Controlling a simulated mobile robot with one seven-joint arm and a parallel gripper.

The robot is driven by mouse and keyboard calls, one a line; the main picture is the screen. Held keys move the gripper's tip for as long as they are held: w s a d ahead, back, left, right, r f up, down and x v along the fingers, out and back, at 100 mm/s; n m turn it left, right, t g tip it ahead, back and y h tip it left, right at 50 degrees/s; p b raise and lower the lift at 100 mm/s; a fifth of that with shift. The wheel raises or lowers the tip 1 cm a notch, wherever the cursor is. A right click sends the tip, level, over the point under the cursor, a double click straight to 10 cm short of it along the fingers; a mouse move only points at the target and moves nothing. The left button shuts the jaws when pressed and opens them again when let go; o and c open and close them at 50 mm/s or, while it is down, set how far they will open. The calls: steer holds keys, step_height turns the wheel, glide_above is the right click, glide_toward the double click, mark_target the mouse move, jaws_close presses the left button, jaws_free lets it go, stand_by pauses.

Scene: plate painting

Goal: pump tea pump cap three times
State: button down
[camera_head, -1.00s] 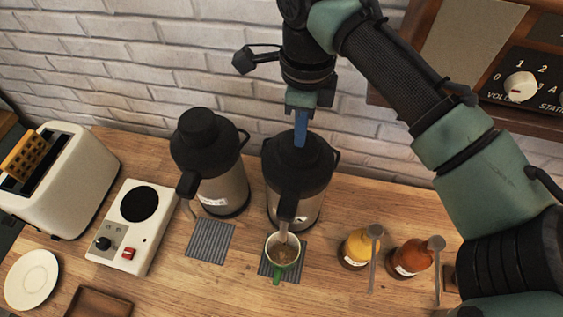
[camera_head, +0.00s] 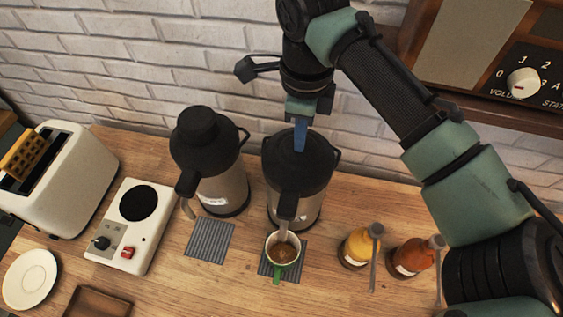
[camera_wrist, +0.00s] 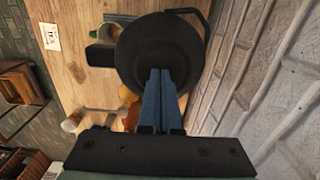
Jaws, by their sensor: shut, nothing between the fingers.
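The right pump pot (camera_head: 292,205) is a steel flask with a black pump cap (camera_head: 275,155) and a spout pointing toward the front. My gripper (camera_head: 300,150) is shut and empty, its blue fingers pointing down at the cap. In the wrist view the shut fingers (camera_wrist: 160,75) overlap the round black cap (camera_wrist: 140,45). They look in contact with it, but I cannot tell how far the cap is pressed. A cup (camera_head: 283,262) with a green handle stands under the spout and holds brown liquid. The pot's own label is not readable.
A similar pump pot (camera_head: 222,190) stands close on the left, with an empty grey mat (camera_head: 210,241) before it. A yellow bottle (camera_head: 357,250) and an orange bottle (camera_head: 408,260) stand to the right. A brick wall (camera_head: 130,60) is behind.

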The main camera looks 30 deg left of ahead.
steer(key=shift+r+p, duration=2.45)
steer(key=shift+p, duration=0.1)
steer(key=shift+f, duration=0.15)
steer(key=shift+s+f+b, duration=0.1)
steer(key=shift+f+b, duration=0.85)
steer(key=shift+f, duration=1.6)
steer(key=shift+r, duration=0.1)
steer(key=shift+r+p, duration=2.55)
steer(key=shift+p, duration=0.3)
steer(key=shift+r, duration=0.1)
